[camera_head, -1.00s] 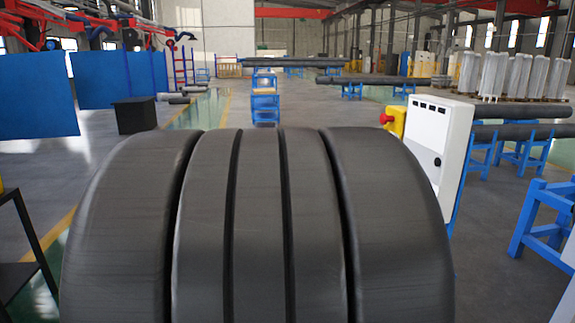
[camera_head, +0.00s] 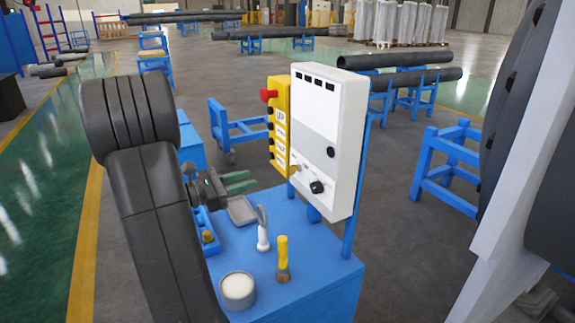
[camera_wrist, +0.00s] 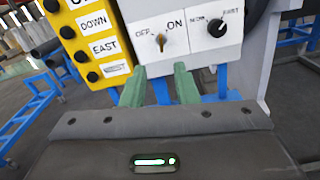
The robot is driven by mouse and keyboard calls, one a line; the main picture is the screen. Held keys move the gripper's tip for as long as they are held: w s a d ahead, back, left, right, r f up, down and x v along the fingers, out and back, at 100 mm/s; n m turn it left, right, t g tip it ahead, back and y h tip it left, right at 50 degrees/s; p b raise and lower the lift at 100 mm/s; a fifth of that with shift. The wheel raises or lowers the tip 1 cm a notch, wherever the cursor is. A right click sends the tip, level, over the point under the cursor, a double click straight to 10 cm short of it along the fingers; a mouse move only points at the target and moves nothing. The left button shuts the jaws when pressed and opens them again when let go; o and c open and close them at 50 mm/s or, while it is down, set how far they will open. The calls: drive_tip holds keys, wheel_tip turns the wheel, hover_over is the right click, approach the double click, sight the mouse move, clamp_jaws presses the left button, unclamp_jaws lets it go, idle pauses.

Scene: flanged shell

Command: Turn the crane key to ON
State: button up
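The crane key (camera_wrist: 161,42) is a small brass-coloured key in the white control box (camera_wrist: 187,38), between the printed words OFF on its left and ON on its right. It looks roughly upright in the wrist view. The white box (camera_head: 328,120) stands on a blue post in the head view, where the key (camera_head: 296,168) is tiny near its lower left. My gripper (camera_head: 250,181) is left of the box's lower part. Its two green fingers show in the wrist view (camera_wrist: 159,72), apart and empty, below the key and not visibly touching it.
A yellow button box (camera_head: 279,125) with a red stop button adjoins the white box on the left. A black knob (camera_wrist: 215,25) is right of the key. A blue table (camera_head: 310,262) below carries a white cup (camera_head: 238,290), a yellow-handled tool (camera_head: 283,258) and a tray (camera_head: 242,210).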

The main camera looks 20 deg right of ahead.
sight(294, 170)
drive_tip(key=w+d+p, duration=0.1)
drive_tip(key=d+p, duration=0.1)
drive_tip(key=d, duration=1)
drive_tip(key=shift+w+d, duration=0.3)
drive_tip(key=shift+w, duration=0.05)
clamp_jaws()
